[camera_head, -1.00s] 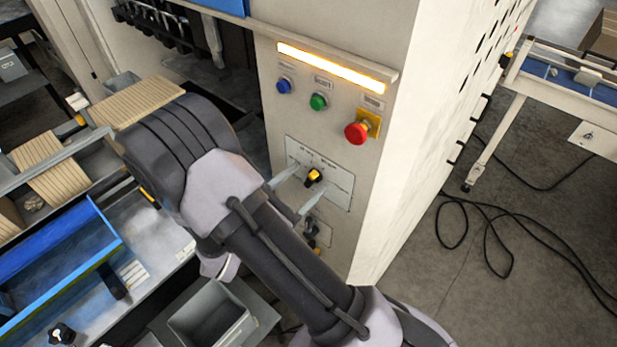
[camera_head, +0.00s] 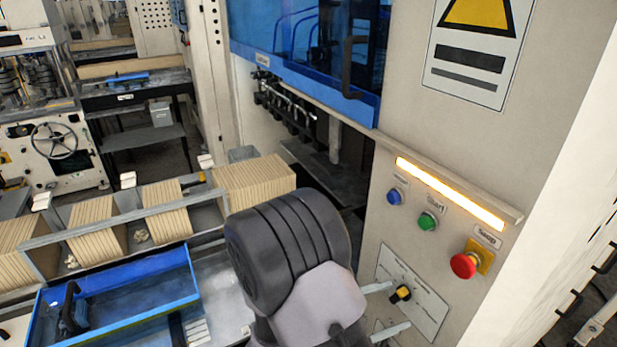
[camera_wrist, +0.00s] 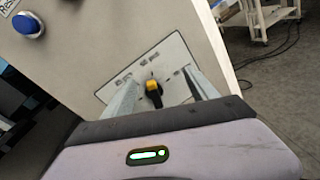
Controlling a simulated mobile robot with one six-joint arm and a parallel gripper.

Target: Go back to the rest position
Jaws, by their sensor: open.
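My gripper (camera_wrist: 160,80) is open, with its two pale fingers apart. In the wrist view they point at the front panel of a cream machine cabinet. A yellow and black rotary knob (camera_wrist: 153,90) on a white plate (camera_wrist: 176,62) shows between the fingers, with clear space on both sides. I cannot tell how far the fingertips are from the plate. In the head view my gripper (camera_head: 400,304) is at the lower right, mostly hidden behind my dark arm, and the knob (camera_head: 401,292) shows between the fingertips.
Above the plate are a blue button (camera_head: 397,196), a green button (camera_head: 428,221), a red stop button (camera_head: 464,265) and a lit strip (camera_head: 450,194). A blue tray (camera_head: 140,308) and cardboard stacks (camera_head: 256,183) lie left of my arm. Cables lie on the floor.

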